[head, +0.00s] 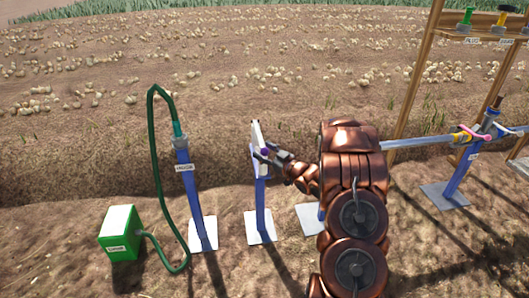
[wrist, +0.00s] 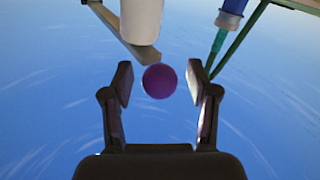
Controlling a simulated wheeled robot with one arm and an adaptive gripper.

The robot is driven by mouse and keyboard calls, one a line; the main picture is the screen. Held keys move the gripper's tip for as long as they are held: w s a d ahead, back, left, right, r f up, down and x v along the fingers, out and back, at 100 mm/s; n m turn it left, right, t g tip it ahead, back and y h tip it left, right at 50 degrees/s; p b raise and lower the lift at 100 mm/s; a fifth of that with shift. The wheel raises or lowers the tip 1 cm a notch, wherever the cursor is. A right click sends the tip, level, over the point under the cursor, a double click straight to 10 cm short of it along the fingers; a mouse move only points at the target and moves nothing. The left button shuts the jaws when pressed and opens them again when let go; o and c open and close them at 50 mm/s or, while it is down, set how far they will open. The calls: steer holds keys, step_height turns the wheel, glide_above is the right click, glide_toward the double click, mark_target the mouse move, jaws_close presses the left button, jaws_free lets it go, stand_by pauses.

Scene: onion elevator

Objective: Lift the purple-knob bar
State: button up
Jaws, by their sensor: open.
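The purple knob (wrist: 159,81) shows in the wrist view as a round ball between the tips of my gripper (wrist: 159,85). The fingers are open, one on each side, with a visible gap at least on the right. In the head view the purple knob (head: 265,152) is small and partly hidden by my gripper (head: 268,156). It is at the top of a blue post, beside an upright white piece (head: 257,134). A pale bar (wrist: 122,38) shows beyond the knob in the wrist view; how it joins the knob is unclear.
A blue post (head: 185,180) with a green hose (head: 155,150) stands to the left, near a green box (head: 119,232). Another blue post (head: 461,175) with a long bar and pink part stands right. A wooden rack (head: 415,80) is behind it. Bare soil lies around.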

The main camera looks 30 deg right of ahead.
jaws_close()
stand_by(0.4)
